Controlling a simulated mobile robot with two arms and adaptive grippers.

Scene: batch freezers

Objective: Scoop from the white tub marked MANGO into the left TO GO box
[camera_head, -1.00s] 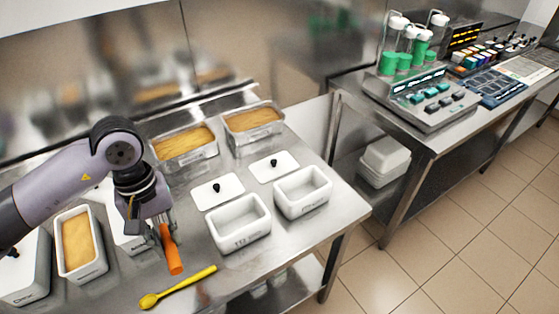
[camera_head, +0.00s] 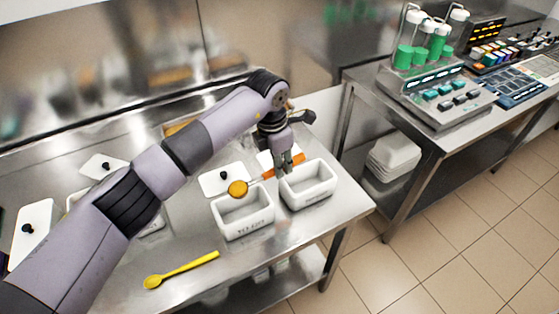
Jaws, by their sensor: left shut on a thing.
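My left gripper (camera_head: 284,168) is shut on the orange handle of a scoop (camera_head: 288,165). The scoop lies nearly level, its bowl (camera_head: 238,189) filled with something orange-yellow. The bowl is over the back edge of the left TO GO box (camera_head: 243,229), a white open box that looks empty. The right white box (camera_head: 308,196) stands beside it, below my gripper, and also looks empty. The MANGO tub cannot be made out; my left arm covers much of the table's left and back. My right gripper is not in view.
A yellow spoon (camera_head: 181,270) lies on the steel table in front of the boxes. A white lid with a black knob (camera_head: 222,180) lies behind the left box. More lidded tubs (camera_head: 33,232) stand at the left. A second table with machines (camera_head: 435,98) is at the right.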

